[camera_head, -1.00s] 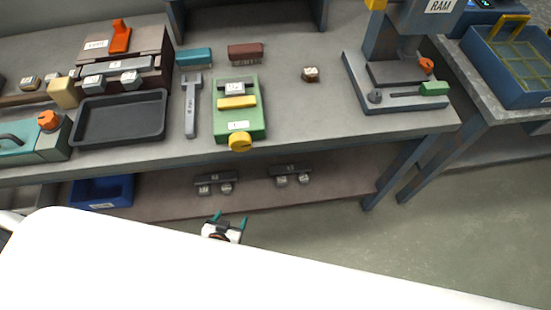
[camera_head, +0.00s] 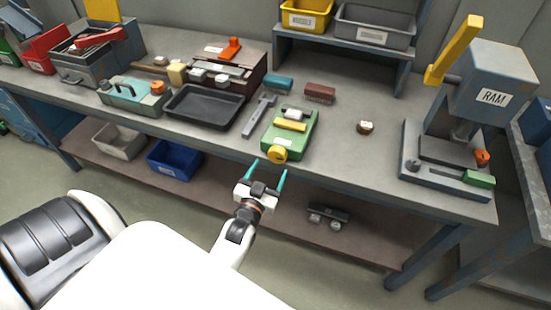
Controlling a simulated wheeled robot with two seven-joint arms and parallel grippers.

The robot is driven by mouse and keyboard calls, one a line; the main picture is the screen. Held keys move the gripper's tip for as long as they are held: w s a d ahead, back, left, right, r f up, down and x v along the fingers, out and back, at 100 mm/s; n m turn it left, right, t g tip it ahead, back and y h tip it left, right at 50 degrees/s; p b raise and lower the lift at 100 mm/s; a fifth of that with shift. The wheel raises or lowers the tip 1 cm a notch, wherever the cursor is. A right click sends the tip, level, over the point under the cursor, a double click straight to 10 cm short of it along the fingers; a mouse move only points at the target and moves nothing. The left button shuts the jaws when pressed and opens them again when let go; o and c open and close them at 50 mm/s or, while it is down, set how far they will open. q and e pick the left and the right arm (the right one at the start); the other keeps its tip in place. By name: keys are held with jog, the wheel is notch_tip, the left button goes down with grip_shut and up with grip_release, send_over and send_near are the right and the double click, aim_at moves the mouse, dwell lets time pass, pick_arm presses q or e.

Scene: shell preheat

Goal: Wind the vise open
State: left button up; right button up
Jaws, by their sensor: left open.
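The vise, a green block (camera_head: 301,145) with a yellow jaw bar and a grey piece on top, sits at the front edge of the bench. Its round yellow knob (camera_head: 277,154) faces the front edge. My left gripper (camera_head: 268,170) is open and empty, its two teal fingertips pointing at the bench edge just below the knob. It appears apart from the knob. My right gripper is not in view.
A grey wrench (camera_head: 258,117) and a black tray (camera_head: 205,108) lie left of the vise. Teal (camera_head: 279,82) and brown (camera_head: 320,93) blocks lie behind it. A press marked RAM (camera_head: 492,97) stands at right. A lower shelf (camera_head: 300,215) runs beneath.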

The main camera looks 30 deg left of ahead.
aim_at(276, 158)
pick_arm(q)
jog(key=x, duration=0.5)
jog(key=shift+w, duration=0.25)
jog(key=c, duration=1)
